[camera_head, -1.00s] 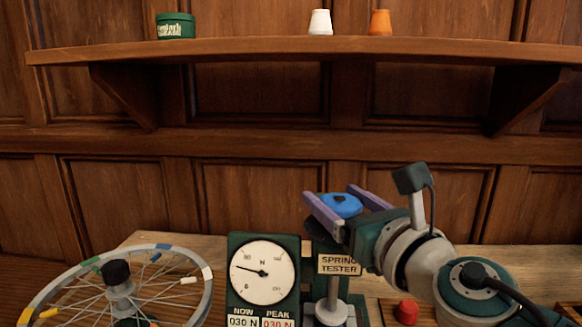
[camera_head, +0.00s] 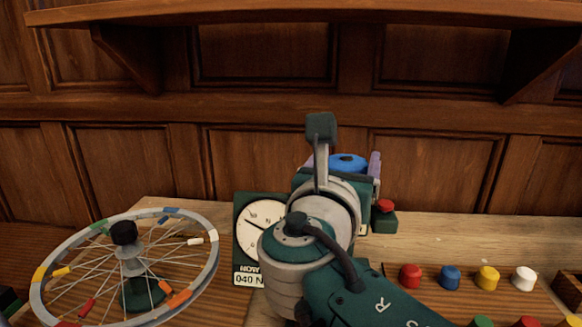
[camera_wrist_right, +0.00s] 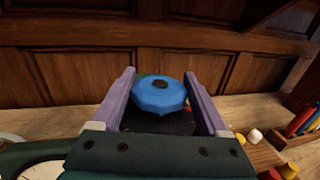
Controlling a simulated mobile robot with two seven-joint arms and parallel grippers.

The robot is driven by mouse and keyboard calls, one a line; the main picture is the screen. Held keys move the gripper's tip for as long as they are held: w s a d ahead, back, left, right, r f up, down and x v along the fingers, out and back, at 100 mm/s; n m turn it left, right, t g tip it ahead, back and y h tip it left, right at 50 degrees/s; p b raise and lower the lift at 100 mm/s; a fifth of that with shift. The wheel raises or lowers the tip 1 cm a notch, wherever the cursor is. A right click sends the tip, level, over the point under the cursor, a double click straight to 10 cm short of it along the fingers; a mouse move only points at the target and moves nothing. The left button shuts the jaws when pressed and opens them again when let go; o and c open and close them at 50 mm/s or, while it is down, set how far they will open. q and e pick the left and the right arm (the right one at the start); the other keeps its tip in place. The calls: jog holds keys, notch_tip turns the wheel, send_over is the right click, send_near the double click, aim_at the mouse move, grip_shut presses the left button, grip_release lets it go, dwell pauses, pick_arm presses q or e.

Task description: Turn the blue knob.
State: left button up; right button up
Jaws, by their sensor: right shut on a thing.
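The blue knob (camera_head: 348,162) sits on top of the spring tester, low against the back wall panels. In the right wrist view the knob (camera_wrist_right: 160,95) is faceted, with a dark spot on its top. My right gripper (camera_head: 343,168) has its purple fingers on either side of the knob, shut on it; they also show in the wrist view (camera_wrist_right: 160,84). The round dial (camera_head: 258,228) stands left of my arm, with a readout of 040 N; its right part is hidden. My arm hides most of the tester. My left gripper is not in view.
A spoked wheel (camera_head: 40,285) with coloured clips lies at left. Red (camera_head: 410,276), blue (camera_head: 450,278), yellow (camera_head: 487,278) and white (camera_head: 524,278) caps stand at right. A red button (camera_head: 385,206) is beside the tester. A wooden shelf (camera_head: 200,12) runs above.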

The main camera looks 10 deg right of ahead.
aim_at(341, 169)
jog(key=shift+f, duration=0.1)
dwell(0.5)
jog(key=o, duration=1.2)
jog(key=shift+o, duration=0.2)
jog(key=shift+s, duration=0.15)
jog(key=p+v, duration=0.3)
jog(key=v, duration=0.5)
jog(key=shift+s+a+p, duration=0.15)
jog(key=shift+a+p, duration=0.2)
jog(key=shift+p, duration=0.05)
jog(key=shift+s+a, duration=0.2)
jog(key=shift+s, duration=0.25)
